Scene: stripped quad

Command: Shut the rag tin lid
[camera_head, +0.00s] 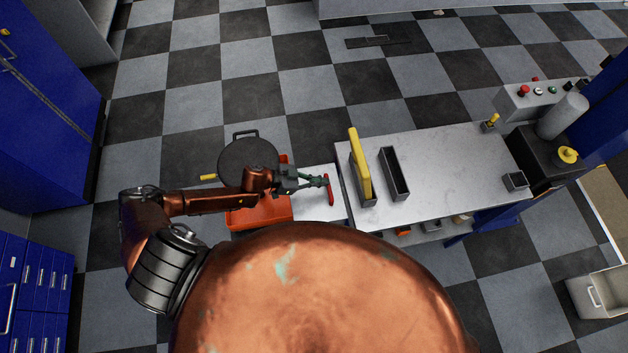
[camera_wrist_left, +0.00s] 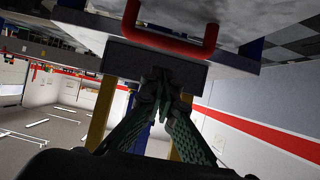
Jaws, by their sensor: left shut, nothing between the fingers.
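A round dark tin (camera_head: 249,160), which looks like the rag tin, stands on the floor left of the bench. It has a loop handle at its far edge and a yellow piece (camera_head: 208,177) at its left. I cannot tell its lid from its mouth at this angle. My left gripper (camera_head: 323,182) is shut and empty, right of the tin, over a small white top with a red handle (camera_head: 330,191). In the left wrist view, the gripper (camera_wrist_left: 164,82) is shut, below the red handle (camera_wrist_left: 172,45). My right gripper does not show.
An orange box (camera_head: 258,216) lies under my left arm. The white bench (camera_head: 440,170) holds a yellow-edged holder (camera_head: 360,165), a dark open tray (camera_head: 394,173) and a small dark cup (camera_head: 515,181). Blue cabinets (camera_head: 45,85) stand at the left. The checkered floor beyond is mostly clear.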

